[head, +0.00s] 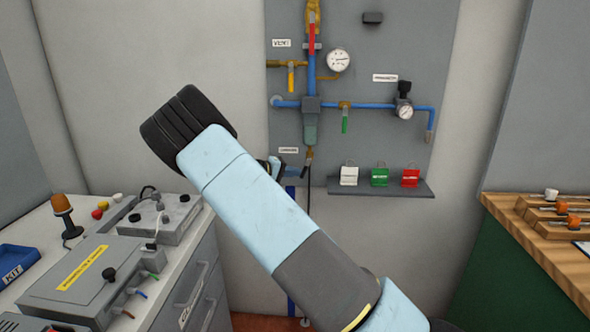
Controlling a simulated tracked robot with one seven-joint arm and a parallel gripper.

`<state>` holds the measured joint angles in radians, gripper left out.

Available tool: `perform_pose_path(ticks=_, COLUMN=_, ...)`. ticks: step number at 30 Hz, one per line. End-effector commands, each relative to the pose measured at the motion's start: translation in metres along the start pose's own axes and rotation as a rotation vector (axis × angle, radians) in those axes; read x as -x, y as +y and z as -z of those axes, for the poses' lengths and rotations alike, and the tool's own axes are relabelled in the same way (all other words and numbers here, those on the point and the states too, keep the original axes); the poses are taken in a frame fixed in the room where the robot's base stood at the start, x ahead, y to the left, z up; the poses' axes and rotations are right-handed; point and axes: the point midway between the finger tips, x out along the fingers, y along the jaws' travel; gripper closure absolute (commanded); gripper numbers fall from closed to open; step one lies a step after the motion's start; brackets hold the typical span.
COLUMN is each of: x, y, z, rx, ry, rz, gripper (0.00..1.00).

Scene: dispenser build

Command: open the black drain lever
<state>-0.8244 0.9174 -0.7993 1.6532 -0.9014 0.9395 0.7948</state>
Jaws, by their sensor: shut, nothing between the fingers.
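The black drain lever (305,170) is a small dark handle at the brass valve (309,152), below the grey-green bowl on the blue pipe of the wall panel. It appears to slant down to the left. My gripper (276,165) shows only in part, behind my large light-blue arm, just left of the lever and below a white label. Its fingers are small and mostly hidden. It looks shut and holds nothing. I cannot tell whether it touches the lever.
The grey panel (385,55) also carries red, yellow and green levers and two gauges. A shelf (380,188) with white, green and red tags stands right of the drain valve. A cluttered bench (185,250) is at left, a wooden table (520,225) at right.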

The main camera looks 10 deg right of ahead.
Motion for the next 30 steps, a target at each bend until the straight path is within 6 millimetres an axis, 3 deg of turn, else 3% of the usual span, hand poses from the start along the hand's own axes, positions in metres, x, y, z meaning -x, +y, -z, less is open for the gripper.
perform_pose_path(ticks=12, x=-0.015, y=-0.01, z=-0.01, rx=0.164, ry=0.0, rz=-0.245, gripper=1.0)
perform_pose_path(ticks=30, x=-0.021, y=-0.011, z=-0.014, rx=0.217, ry=-0.001, rz=-0.323, gripper=1.0)
